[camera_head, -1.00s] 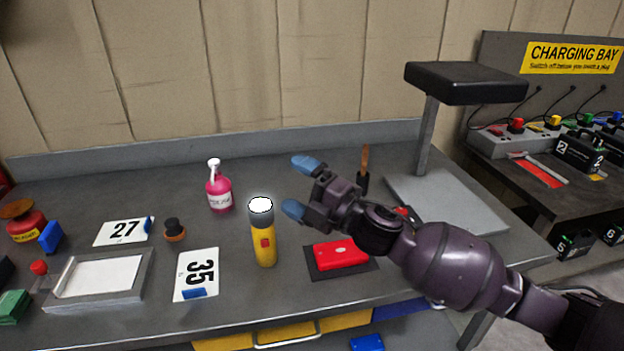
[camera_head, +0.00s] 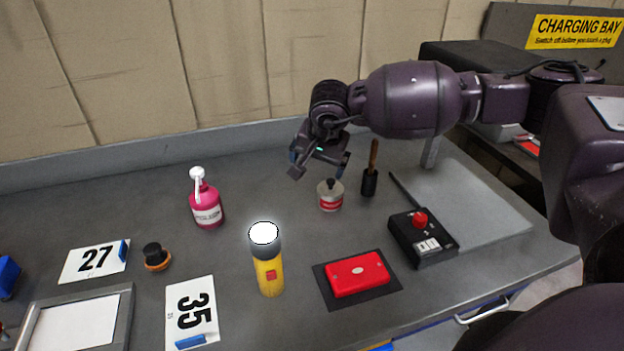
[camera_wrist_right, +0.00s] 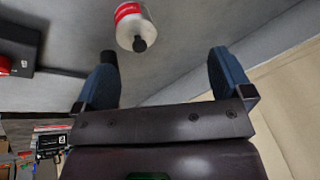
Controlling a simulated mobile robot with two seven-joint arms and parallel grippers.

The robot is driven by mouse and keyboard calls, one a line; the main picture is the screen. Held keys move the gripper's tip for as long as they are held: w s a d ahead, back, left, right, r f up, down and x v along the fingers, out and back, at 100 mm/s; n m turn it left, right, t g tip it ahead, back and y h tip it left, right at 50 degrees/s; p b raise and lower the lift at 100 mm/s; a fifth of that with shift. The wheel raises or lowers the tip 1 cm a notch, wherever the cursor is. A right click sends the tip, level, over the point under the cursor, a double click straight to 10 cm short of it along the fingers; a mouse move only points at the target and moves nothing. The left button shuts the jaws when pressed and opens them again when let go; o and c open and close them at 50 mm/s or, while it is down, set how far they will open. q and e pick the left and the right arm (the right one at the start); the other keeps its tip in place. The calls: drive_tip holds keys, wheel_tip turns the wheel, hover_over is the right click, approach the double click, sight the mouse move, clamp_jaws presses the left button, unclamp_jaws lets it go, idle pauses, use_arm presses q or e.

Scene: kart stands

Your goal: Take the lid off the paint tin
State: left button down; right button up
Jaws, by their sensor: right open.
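The paint tin (camera_head: 330,202) is a small pale tin with a red label, upright on the grey bench. Its lid with a black knob (camera_head: 330,183) sits on top. The tin (camera_wrist_right: 130,14) also shows in the right wrist view, with the black knob (camera_wrist_right: 139,44) pointing toward the jaws. My right gripper (camera_head: 320,164) is open and empty, above and slightly behind the tin, apart from it. Its two blue fingers are spread wide in the wrist view (camera_wrist_right: 164,72), with the knob beyond them. My left gripper is out of view.
A brush in a dark holder (camera_head: 370,182) stands close right of the tin. A black box with a red button (camera_head: 421,240), a red case (camera_head: 357,274), a yellow torch (camera_head: 269,272) and a pink bottle (camera_head: 207,208) surround it. Bare bench lies left of the tin.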

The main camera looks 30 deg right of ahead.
sight(331, 182)
drive_tip(key=d+f+n, duration=0.1)
drive_tip(key=d+f+h, duration=0.1)
drive_tip(key=f, duration=0.1)
drive_tip(key=w+d+f+n, duration=0.1)
drive_tip(key=shift+d+f+n+h, duration=0.3)
drive_tip(key=shift+d+f+h, duration=0.1)
drive_tip(key=shift+s+x, duration=0.15)
drive_tip(key=shift+x, duration=1.15)
drive_tip(key=shift+s+x, duration=0.1)
drive_tip(key=shift+x, duration=1.15)
drive_tip(key=shift+d, duration=0.15)
drive_tip(key=shift+c, duration=0.5)
drive_tip(key=c, duration=0.9)
